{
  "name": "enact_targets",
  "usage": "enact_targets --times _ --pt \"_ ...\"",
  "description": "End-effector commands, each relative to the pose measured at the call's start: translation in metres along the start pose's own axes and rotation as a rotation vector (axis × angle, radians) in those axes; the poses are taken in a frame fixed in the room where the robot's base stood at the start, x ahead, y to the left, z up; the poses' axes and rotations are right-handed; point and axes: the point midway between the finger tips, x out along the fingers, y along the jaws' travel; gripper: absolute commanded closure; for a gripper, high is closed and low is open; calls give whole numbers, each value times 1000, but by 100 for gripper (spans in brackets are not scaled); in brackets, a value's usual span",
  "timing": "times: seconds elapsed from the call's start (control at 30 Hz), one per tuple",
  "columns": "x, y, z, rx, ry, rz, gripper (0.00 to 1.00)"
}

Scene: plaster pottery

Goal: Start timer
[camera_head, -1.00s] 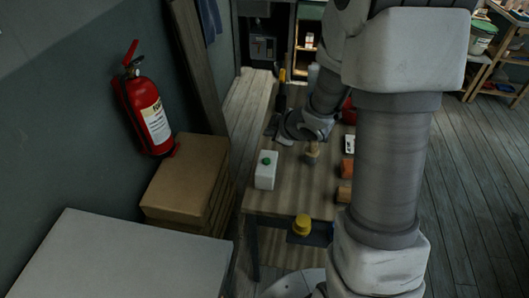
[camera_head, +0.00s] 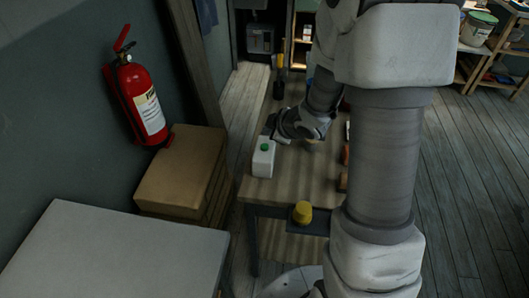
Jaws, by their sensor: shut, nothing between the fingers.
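A white block-shaped thing with a round green piece on top (camera_head: 263,159) stands upright near the left edge of the wooden table (camera_head: 290,185). It may be the timer, but I see no display or markings on it. My gripper (camera_head: 268,126) is at the left end of my arm, just beyond the white thing in the picture. Its dark fingers are small and look shut, with nothing held. I cannot tell the exact gap between them and the green piece.
A yellow knob-like thing (camera_head: 302,212) sits on a dark ledge at the table's near end. Brown blocks (camera_head: 342,181) stand at the table's right, partly behind my arm. Cardboard boxes (camera_head: 180,172) and a red fire extinguisher (camera_head: 140,98) are at left. Floor at right is clear.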

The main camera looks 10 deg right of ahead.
Motion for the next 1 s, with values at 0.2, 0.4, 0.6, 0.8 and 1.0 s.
enact_targets --times 0.2,0.4,0.6,0.8,1.0 --pt "19 -14 14 1 0 0 100" --pt "21 -15 15 1 0 0 100" --pt "20 -15 15 0 0 0 100" --pt "20 -15 15 0 0 0 100" --pt "20 -15 15 0 0 0 100"
